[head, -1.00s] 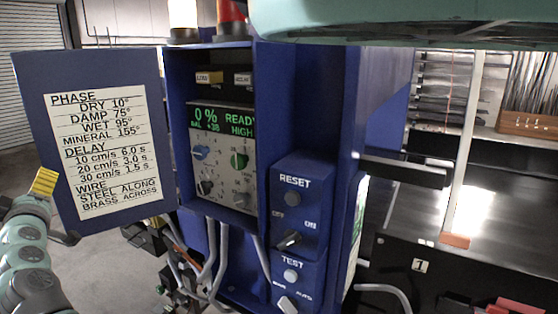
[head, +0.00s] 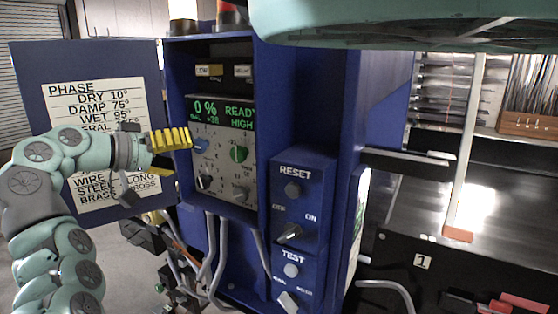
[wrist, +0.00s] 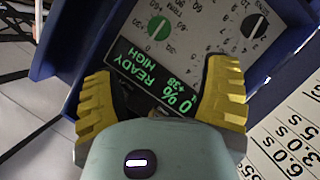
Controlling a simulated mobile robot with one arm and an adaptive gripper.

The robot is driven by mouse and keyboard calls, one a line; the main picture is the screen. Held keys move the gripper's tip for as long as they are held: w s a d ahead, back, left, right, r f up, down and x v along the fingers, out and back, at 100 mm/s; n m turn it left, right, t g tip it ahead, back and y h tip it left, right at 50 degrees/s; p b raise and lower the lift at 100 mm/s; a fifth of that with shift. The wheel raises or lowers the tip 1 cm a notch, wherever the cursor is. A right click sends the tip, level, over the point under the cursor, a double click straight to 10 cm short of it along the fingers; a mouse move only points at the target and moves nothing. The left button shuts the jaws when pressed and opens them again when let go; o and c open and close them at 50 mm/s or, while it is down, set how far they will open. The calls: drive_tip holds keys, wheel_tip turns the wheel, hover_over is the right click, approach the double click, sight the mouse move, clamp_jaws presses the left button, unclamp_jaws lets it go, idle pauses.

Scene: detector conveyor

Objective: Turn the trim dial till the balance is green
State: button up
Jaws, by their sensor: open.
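The control panel (head: 222,120) sits in a blue cabinet. Its display (head: 224,113) reads 0 %, +38, READY and HIGH in green. The wrist view shows the green dial (wrist: 159,28) and a dark dial (wrist: 254,26) beyond the open fingers (wrist: 160,92). No blue dial shows there.
The open cabinet door (head: 38,75) with its printed chart stands behind my arm on the left. A RESET and TEST switch box (head: 303,200) juts out to the right of the panel. Grey cables (head: 220,250) hang below. The conveyor area lies at right.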

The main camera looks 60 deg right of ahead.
sight(235, 155)
drive_tip(key=p+x, duration=0.2)
drive_tip(key=x, duration=0.1)
drive_tip(key=p+x, duration=0.3)
drive_tip(key=x, duration=0.1)
drive_tip(key=p+x, duration=0.3)
drive_tip(key=x, duration=0.1)
drive_tip(key=shift+s+r, duration=0.1)
drive_tip(key=shift+r, duration=0.25)
drive_tip(key=shift+p+x, duration=0.75)
drive_tip(key=shift+p, duration=0.05)
drive_tip(key=shift+s+d+f, duration=0.2)
drive_tip(key=shift+d, duration=0.4)
drive_tip(key=shift+s+d+f+p, duration=0.1)
drive_tip(key=shift+d+f+p, duration=0.25)
drive_tip(key=shift+d+p, duration=0.2)
drive_tip(key=shift+o, duration=0.3)
drive_tip(key=c, duration=1.2)
drive_tip(key=shift+c, duration=0.2)
drive_tip(key=shift+w+f+b, duration=0.1)
drive_tip(key=shift+w+b, duration=0.1)
drive_tip(key=shift+b, duration=0.2)
